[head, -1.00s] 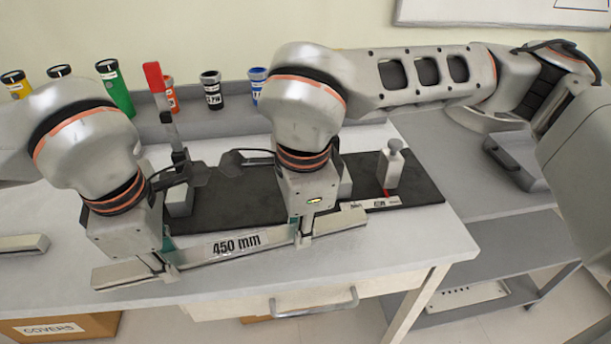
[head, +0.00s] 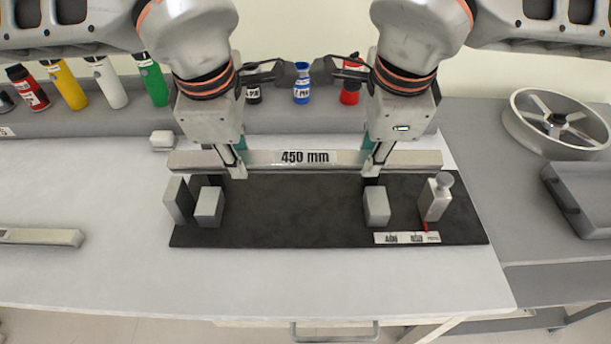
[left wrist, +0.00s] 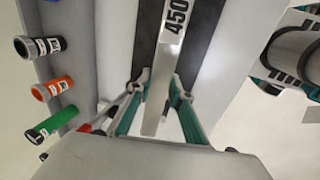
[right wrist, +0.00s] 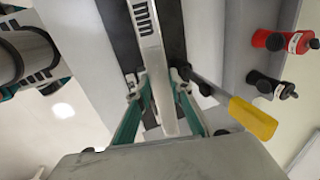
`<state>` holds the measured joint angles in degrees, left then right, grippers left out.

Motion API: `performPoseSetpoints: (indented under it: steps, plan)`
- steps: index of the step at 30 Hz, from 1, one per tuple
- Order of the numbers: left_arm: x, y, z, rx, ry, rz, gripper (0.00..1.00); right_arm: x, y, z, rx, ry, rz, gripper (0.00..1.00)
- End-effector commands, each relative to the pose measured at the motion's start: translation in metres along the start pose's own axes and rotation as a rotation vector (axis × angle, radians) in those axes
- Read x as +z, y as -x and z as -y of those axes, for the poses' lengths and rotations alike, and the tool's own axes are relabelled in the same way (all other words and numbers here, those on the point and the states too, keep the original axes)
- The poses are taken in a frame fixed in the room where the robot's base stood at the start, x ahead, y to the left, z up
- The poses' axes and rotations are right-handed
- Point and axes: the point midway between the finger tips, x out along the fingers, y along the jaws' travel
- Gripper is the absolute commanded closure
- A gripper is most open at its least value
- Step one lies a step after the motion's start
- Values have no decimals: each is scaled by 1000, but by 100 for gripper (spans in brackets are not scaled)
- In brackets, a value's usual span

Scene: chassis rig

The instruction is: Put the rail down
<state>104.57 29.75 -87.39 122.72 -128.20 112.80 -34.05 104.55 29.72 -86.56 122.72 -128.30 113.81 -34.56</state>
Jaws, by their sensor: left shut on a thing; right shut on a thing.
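The pale rail (head: 305,158), labelled 450 mm, runs level from left to right along the back edge of the black base plate (head: 290,230). My left gripper (head: 238,170) is shut on the rail's left part, and my right gripper (head: 371,170) is shut on its right part. Whether the rail touches anything beneath it cannot be told. Two grey blocks (head: 209,207) (head: 376,206) stand on the plate in front of the rail. The rail also shows between the fingers in the left wrist view (left wrist: 158,95) and right wrist view (right wrist: 157,80).
An upright grey plate (head: 178,199) stands at the base plate's left end, and a grey post with a knob (head: 436,198) at its right. A bar (head: 40,237) lies far left. Several bottles (head: 155,85) line the back. The table front (head: 330,275) is clear.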

Motion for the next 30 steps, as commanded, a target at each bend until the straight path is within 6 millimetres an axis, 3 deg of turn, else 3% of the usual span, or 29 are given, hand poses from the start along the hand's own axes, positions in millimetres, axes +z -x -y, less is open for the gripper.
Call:
performPoseSetpoints:
  steps: [17, 30]
  plan:
    - [0, -4, 1, -3, 0, 0, 100, 0, -4, -1, 4, 0, 0, 100]
    - [0, -35, 8, -32, 0, 0, 100, 0, -35, -8, 32, 0, 0, 100]
